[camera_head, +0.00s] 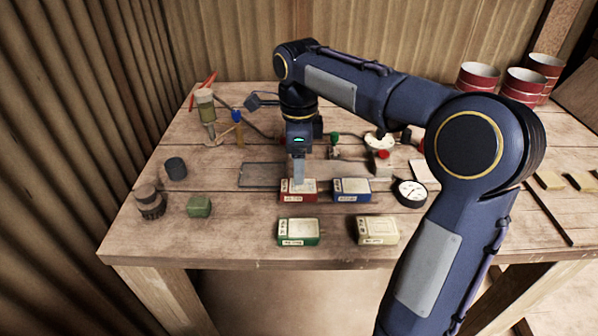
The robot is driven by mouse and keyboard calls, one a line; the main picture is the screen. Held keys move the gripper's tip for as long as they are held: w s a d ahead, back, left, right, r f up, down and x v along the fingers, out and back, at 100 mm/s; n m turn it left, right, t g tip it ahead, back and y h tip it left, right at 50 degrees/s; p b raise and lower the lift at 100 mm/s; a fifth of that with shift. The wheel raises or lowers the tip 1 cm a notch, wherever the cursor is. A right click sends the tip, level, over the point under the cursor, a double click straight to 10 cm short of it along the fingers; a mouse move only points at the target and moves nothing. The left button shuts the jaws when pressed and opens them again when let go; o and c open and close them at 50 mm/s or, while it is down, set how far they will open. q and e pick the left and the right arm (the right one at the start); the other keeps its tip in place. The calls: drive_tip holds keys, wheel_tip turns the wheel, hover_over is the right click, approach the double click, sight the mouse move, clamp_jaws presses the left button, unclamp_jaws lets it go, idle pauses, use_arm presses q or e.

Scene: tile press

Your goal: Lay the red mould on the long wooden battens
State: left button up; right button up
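The red mould (307,196) lies on the wooden table, left of the blue mould (351,196). My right arm comes in from the right, and its gripper (298,184) points down with the fingertips at the top of the red mould. The fingers are seen in line, so I cannot tell whether they are open or shut on it. Pale wooden pieces (550,180) lie at the table's right side; the view does not show clearly whether these are the long battens. My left gripper is not in view.
A green mould (298,240) and a cream mould (377,238) lie in front. A round dial gauge (410,193) is right of the blue mould. Red cans (478,77) stand back right. A thin dark strip (549,214) lies at the right.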

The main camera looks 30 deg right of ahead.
wheel_tip(320, 180, up, 6)
drive_tip(key=p, duration=0.1)
drive_tip(key=s+a+f+n+t+y, duration=0.1)
drive_tip(key=s+f+n, duration=0.1)
drive_tip(key=s+n, duration=0.4)
drive_tip(key=s+a+f+n+t+y, duration=0.1)
drive_tip(key=s+a+f+n+t, duration=0.1)
drive_tip(key=s+n, duration=0.3)
drive_tip(key=s+a+f+n+t+y, duration=0.25)
drive_tip(key=s+a+f+n, duration=0.45)
drive_tip(key=s+n, duration=0.4)
wheel_tip(320, 180, up, 7)
drive_tip(key=d+p, duration=0.1)
drive_tip(key=p, duration=0.7)
drive_tip(key=shift+w+d+n+h, duration=0.2)
drive_tip(key=shift+w+n+h, duration=0.1)
drive_tip(key=shift+w+h, duration=0.05)
